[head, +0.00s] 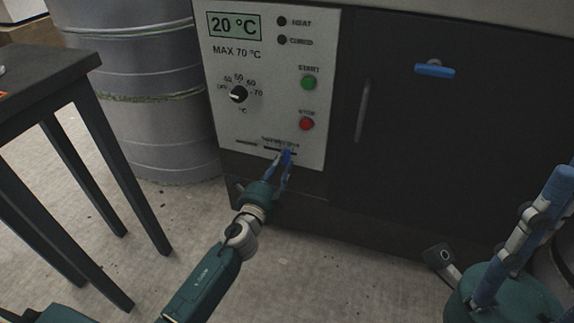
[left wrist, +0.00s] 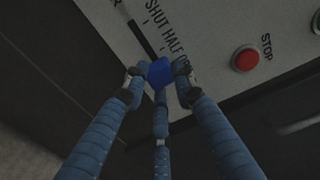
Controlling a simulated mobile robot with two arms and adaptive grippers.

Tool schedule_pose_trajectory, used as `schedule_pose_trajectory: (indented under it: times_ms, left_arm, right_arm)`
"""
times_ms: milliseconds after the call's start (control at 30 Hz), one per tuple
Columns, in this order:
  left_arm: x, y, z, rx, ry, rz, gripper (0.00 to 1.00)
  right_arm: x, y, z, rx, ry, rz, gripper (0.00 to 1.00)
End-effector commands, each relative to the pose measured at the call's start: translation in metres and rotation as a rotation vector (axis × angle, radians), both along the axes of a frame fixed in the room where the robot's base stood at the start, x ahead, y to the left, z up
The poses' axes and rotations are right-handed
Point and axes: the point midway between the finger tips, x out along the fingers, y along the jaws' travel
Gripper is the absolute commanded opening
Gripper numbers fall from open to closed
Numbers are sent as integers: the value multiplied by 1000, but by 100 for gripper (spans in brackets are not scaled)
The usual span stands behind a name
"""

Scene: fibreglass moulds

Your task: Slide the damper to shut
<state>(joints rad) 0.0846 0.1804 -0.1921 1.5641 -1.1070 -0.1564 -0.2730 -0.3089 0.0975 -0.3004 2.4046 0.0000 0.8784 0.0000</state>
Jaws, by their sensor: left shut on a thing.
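The damper's blue knob (head: 287,153) sits in a dark slot low on the white control panel. In the left wrist view the knob (left wrist: 160,72) is past the HALF mark, by the partly hidden third label. The slot (left wrist: 138,33) runs clear from it towards SHUT, up and left in that view. My left gripper (head: 283,162) is shut on the knob, and its fingers (left wrist: 158,78) close around it in the left wrist view. The fingers hide the knob's lower side.
Above the slot are a red STOP button (head: 306,124), a green START button (head: 309,83), a dial (head: 238,94) and a display (head: 234,26). A dark door with a blue handle (head: 435,70) is to the right. A drum (head: 150,120) and dark table (head: 50,62) stand left.

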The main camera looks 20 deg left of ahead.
Motion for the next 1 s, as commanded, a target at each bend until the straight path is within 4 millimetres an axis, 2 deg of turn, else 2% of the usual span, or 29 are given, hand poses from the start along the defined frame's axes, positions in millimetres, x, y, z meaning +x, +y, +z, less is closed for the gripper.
schedule_pose_trajectory:
  times_ms: [33, 100, 233, 367, 633, 667, 733, 1000]
  left_arm:
    - [1, 16, 0, 7, 2, 6, 0]
    - [1, 33, -1, 7, 2, 7, 0]
    - [2, 56, -1, 5, 2, 6, 0]
    - [2, 65, 0, 3, 1, 5, 0]
    - [2, 68, 0, 2, 1, 9, 0]
    - [2, 68, 0, 2, 1, 9, 30]
    - [2, 68, 0, 3, 1, 10, 44]
    - [2, 66, 0, 2, 1, 6, 45]
  right_arm:
    - [0, 0, 0, 1, 1, 0, 40]
    - [0, 0, -1, 1, 3, 0, 40]
    - [0, 0, -2, 2, 7, -1, 40]
    - [0, 0, -2, 1, 9, -1, 40]
    - [1, 0, -2, 1, 11, -1, 40]
    - [1, 0, -2, 1, 11, -1, 40]
    - [1, 0, -2, 1, 11, -1, 40]
    - [1, -1, -1, 3, 2, -3, 40]
